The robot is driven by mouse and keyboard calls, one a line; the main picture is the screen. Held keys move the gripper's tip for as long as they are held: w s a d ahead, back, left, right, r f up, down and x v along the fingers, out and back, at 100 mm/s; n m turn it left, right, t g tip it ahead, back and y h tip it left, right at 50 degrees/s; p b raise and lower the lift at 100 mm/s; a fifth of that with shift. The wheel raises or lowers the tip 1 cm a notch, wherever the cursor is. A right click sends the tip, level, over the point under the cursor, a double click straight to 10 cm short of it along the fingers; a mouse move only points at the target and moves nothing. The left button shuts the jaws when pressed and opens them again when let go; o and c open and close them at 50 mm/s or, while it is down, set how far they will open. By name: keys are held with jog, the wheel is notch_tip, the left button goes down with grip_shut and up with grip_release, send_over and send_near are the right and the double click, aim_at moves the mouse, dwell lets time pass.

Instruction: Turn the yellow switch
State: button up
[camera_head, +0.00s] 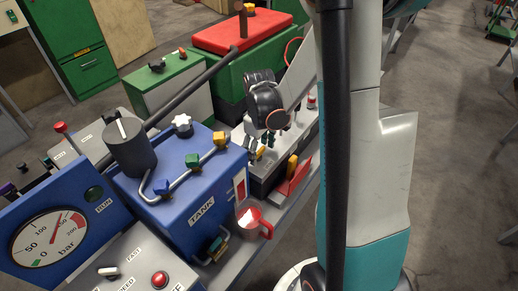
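Several yellow parts show, and I cannot tell which one is the yellow switch. A small yellow piece (261,153) shows among dark finger-like parts on the grey-black panel. A larger upright yellow piece (292,167) stands to its right, near a red plate. A yellow knob (221,138) sits on the pipe of the blue tank box. Another yellow piece (250,8) is on the red-topped box at the back. My gripper (256,147) appears small below my black wrist, close to the small yellow piece. Its fingers are too small and dark to show whether they are open or touching anything.
The blue tank box (205,200) carries a green knob (192,160), a blue knob and a white star knob (182,121). A pressure gauge (48,238) is at lower left. Grey floor (440,90) lies clear at right.

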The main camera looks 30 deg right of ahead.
jog(key=c, duration=0.9)
jog(key=shift+c, duration=0.2)
jog(key=shift+m, duration=0.4)
jog(key=m, duration=0.4)
jog(key=shift+s+b, duration=0.1)
jog(key=shift+b, duration=0.2)
jog(key=m, duration=0.4)
jog(key=shift+s+m, duration=0.1)
jog(key=shift+m, duration=0.2)
jog(key=m, duration=0.4)
jog(key=shift+s+a+b, duration=0.1)
jog(key=shift+b, duration=0.25)
jog(key=shift+m, duration=2.2)
